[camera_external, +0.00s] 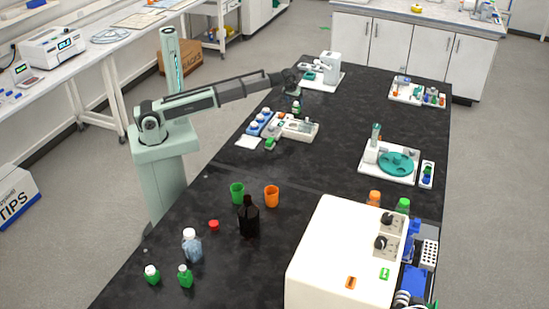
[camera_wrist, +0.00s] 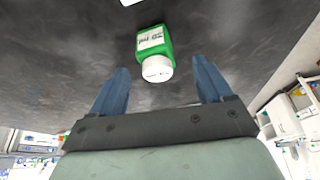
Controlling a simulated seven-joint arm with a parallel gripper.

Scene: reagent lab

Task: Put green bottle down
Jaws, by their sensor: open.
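A green bottle with a white cap and a white label (camera_wrist: 152,40) stands on the black bench, its cap towards me in the wrist view. My gripper (camera_wrist: 159,68) is open, with its two blue fingers apart on either side of the cap; clear space shows between each finger and the bottle. In the external view my gripper (camera_external: 293,91) is over the far left part of the bench, just above the small green bottle (camera_external: 296,108). Whether a finger touches the bottle is too small to tell there.
Other green bottles (camera_external: 152,274), cups, a dark bottle (camera_external: 248,218) and a large white machine (camera_external: 335,255) stand at the near end.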

